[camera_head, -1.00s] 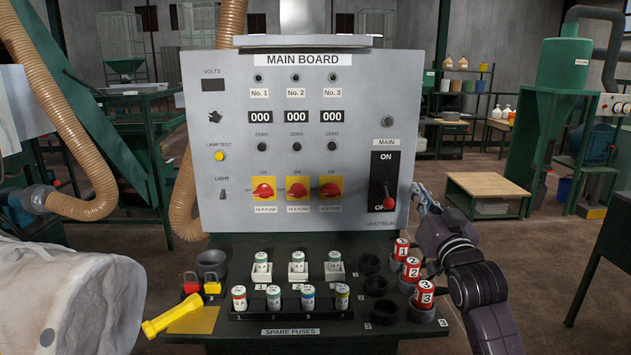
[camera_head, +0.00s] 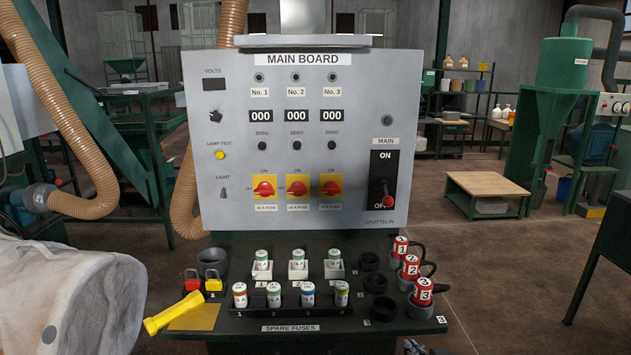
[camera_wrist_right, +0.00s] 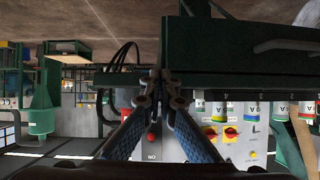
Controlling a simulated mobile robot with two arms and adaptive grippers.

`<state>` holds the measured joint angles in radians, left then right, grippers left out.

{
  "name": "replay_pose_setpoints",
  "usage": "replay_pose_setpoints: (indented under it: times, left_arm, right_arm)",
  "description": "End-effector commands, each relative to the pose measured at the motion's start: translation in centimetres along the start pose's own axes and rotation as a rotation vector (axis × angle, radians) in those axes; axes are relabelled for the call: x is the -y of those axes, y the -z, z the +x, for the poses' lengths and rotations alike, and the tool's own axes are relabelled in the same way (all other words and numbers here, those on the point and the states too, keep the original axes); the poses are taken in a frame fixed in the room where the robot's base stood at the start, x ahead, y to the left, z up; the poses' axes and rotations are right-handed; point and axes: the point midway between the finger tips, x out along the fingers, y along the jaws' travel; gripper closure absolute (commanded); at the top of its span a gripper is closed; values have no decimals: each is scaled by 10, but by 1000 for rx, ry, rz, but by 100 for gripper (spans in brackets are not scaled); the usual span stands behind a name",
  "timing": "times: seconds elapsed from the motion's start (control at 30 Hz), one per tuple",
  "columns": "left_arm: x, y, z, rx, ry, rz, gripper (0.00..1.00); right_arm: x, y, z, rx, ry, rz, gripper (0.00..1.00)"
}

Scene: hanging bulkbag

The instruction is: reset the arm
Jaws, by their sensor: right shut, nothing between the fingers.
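My right gripper (camera_wrist_right: 164,98) shows in the right wrist view with its two blue-patterned fingers drawn together and nothing between them. That view is upside down, with the console beyond the fingers. In the head view only a small part of the right gripper (camera_head: 414,347) shows at the bottom edge, in front of the console's right corner. The rest of the right arm is out of that picture. My left gripper is not in view.
The grey main board (camera_head: 300,225) stands upright above a dark console desk. Numbered red plugs (camera_head: 422,292) stand at its right, spare fuses (camera_head: 274,295) in front and a yellow tool (camera_head: 173,314) at left. A pale bag (camera_head: 70,300) fills the lower left.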

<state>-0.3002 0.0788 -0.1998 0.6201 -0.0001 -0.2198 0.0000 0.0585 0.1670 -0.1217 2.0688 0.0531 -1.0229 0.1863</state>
Motion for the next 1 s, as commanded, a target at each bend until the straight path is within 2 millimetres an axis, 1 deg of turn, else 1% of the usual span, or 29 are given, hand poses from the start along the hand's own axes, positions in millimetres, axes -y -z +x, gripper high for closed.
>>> replay_pose_setpoints:
  times: [0.03,0.07,0.1,0.17,0.2,0.3,0.4,0.5,0.73,0.8,0.97,1.0]
  left_arm:
    - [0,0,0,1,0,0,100]
    - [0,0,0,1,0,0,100]
    - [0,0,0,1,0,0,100]
    - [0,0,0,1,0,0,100]
    - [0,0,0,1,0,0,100]
    - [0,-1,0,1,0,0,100]
    - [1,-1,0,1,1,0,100]
    - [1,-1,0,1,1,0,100]
    - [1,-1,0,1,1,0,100]
    - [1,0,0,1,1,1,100]
    - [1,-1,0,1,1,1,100]
    - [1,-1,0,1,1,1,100]
  right_arm:
    - [3,-41,-15,84,-2,-14,100]
    - [4,-62,-24,132,-3,-22,100]
    - [5,-89,-38,196,-5,-35,100]
    - [6,-125,-60,285,-7,-52,100]
    - [7,-146,-74,339,-6,-62,100]
    - [9,-188,-107,452,-3,-83,100]
    - [10,-218,-136,543,1,-98,100]
    - [11,-243,-164,624,6,-111,100]
    - [12,-286,-225,787,19,-136,100]
    - [12,-297,-209,787,19,-137,100]
    - [12,-325,-186,800,21,-137,100]
    - [12,-333,-180,804,21,-137,100]
